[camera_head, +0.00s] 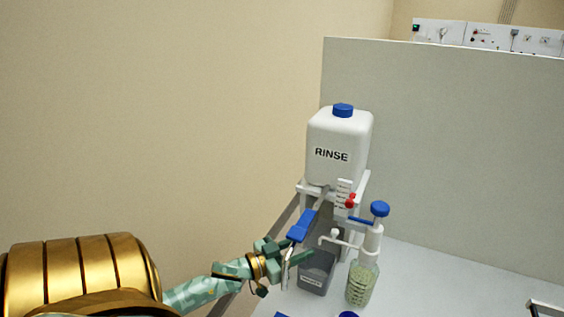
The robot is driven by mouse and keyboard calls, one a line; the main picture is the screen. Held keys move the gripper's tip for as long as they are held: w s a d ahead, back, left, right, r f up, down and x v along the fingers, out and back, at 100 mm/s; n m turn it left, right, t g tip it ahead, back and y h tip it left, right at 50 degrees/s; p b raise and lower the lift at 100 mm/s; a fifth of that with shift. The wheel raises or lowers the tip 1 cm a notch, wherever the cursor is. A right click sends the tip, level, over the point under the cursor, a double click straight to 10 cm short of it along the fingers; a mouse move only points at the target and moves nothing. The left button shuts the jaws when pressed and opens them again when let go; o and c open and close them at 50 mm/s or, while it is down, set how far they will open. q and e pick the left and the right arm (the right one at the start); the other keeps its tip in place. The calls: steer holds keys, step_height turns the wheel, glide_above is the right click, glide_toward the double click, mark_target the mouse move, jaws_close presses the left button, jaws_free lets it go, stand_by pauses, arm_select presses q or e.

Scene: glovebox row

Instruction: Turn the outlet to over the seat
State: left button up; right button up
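A metal outlet arm with a blue sleeve (302,226) reaches from under the white RINSE tank (341,140) toward the lower left. Its thin grey end hangs down beside my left gripper (284,252). The gripper's green fingers look spread, with the outlet's lower end at or between them; I cannot tell whether they touch it. A grey, labelled open bin (316,274) stands to the right of the gripper. Which part is the seat is not clear. My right gripper is not in view.
A clear bottle with pale green contents (361,283) and a blue-topped pump stands right of the bin. A red knob (350,201) sits below the tank. A grey partition (450,150) stands behind.

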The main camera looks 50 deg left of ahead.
arm_select(q)
steer(key=v, duration=0.5)
steer(key=shift+s, duration=0.15)
stand_by(0.3)
